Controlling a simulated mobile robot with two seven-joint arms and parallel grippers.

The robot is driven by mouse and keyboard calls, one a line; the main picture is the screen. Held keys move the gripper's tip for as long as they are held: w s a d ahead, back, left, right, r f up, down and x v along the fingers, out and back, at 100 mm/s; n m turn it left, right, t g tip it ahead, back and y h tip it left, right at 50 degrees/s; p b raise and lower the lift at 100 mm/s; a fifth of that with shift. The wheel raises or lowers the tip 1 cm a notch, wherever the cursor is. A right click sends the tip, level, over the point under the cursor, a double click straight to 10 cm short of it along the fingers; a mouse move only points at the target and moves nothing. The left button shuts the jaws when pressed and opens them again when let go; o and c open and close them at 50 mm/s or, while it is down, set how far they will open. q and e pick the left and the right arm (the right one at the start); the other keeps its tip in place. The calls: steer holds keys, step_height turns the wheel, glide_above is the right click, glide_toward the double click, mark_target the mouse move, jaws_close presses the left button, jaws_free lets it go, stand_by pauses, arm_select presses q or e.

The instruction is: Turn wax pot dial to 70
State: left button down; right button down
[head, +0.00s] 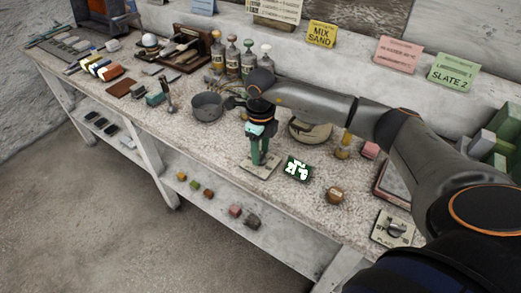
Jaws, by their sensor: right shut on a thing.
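My right gripper (259,159) points straight down at a pale square plate (268,172) near the front of the bench. Its green fingers are shut on the dial on that plate, and they hide the dial and its pointer. The dial's setting cannot be read. A dark round pot (207,106) stands behind and left of the gripper. My left gripper is not in view.
A round pale vessel (311,131) stands behind the gripper, partly under my right arm. A brown round object (335,195) and a second plate with a knob (393,229) are to the right. Several bottles (232,57) stand at the back. The bench front by the plate is clear.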

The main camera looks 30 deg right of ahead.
mark_target(261, 155)
steer(key=m, duration=0.3)
steer(key=shift+m, duration=0.4)
steer(key=shift+m+p, duration=0.4)
steer(key=shift+m, duration=1.4)
steer(key=shift+c, duration=1.6)
jaws_free()
step_height(261, 155, up, 13)
steer(key=b, duration=0.1)
steer(key=shift+f, duration=0.2)
steer(key=shift+f, duration=0.1)
